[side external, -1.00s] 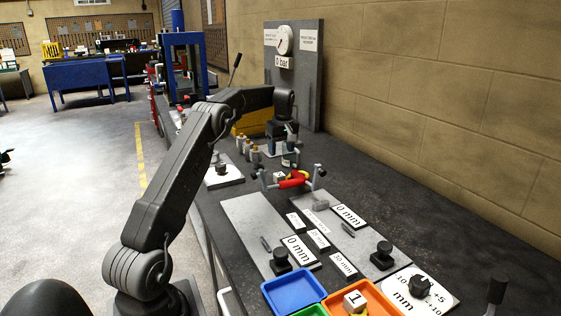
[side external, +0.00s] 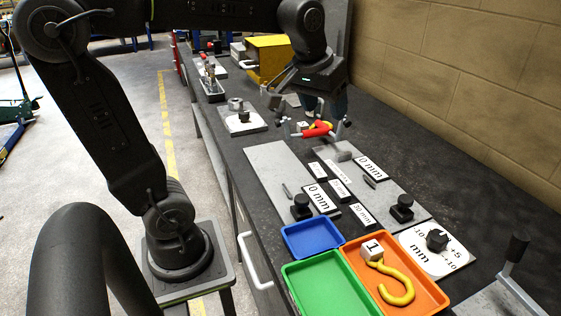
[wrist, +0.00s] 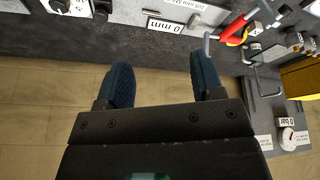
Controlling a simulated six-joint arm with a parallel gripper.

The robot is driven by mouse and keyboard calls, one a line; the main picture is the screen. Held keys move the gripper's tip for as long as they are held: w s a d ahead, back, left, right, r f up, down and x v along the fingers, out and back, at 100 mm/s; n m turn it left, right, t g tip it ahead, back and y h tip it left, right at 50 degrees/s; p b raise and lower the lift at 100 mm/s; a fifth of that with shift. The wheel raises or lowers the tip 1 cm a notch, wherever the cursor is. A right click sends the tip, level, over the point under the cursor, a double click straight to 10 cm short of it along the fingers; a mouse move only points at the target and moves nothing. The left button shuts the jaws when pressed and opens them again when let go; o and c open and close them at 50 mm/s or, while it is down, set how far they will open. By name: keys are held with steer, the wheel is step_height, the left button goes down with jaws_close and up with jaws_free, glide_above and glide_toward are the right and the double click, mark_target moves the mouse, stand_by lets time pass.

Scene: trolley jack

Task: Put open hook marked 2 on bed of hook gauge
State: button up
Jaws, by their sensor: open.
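My gripper (side external: 325,108) is open and empty, above the far part of the bench; its two blue fingers (wrist: 163,78) stand wide apart in the wrist view, with only bench and floor or wall behind them. A white block with a yellow hook (side external: 303,126) lies near the fingers beside a red bar; its number is too small to read, and it also shows in the wrist view (wrist: 253,48). Another yellow hook (side external: 395,285), with a block marked 1, lies in the orange tray. Two grey gauge plates, left (side external: 258,158) and right (side external: 410,208), lie on the bench; I cannot tell which is the hook gauge.
A red bar with metal arms (side external: 316,131) stands just under my gripper. Blue (side external: 310,238), green (side external: 325,285) and orange (side external: 430,290) trays stand at the front. A white dial plate (side external: 455,245) lies at right. A yellow box (side external: 268,58) is behind.

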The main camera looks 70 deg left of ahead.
steer(key=shift+o, duration=0.5)
steer(key=s+d+f+m, duration=0.2)
steer(key=s+d+f, duration=0.1)
steer(key=s, duration=0.3)
steer(key=s+d+f+m+t+h, duration=0.1)
steer(key=s+d+f+m, duration=0.2)
steer(key=s, duration=0.3)
steer(key=shift+d, duration=0.5)
steer(key=shift+f, duration=0.1)
